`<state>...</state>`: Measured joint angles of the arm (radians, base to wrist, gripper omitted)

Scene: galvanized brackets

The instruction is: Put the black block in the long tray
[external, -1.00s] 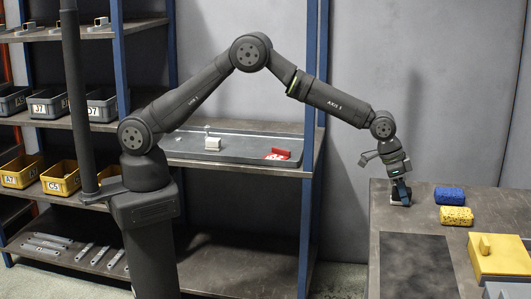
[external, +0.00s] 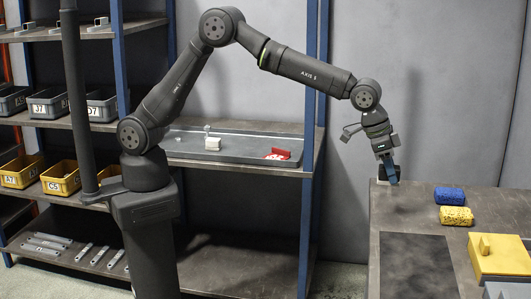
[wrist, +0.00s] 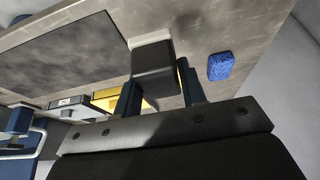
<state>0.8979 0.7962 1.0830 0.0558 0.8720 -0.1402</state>
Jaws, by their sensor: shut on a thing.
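My gripper (external: 389,172) is over the back left corner of the table, its blue fingers pointing down. It is shut on the black block (wrist: 153,68), which sits between the fingers in the wrist view, with a pale band along its far edge. In the external view the block shows only as a small dark patch at the fingertips. The long tray (external: 240,158) is grey and low-walled and lies on the shelf to the left, behind my arm. A small white block (external: 213,144) and a red object (external: 279,154) are in it.
A yellow box-like piece (external: 500,258) and a dark mat (external: 417,262) are nearer the front. A blue shelf post (external: 309,200) stands between table and tray.

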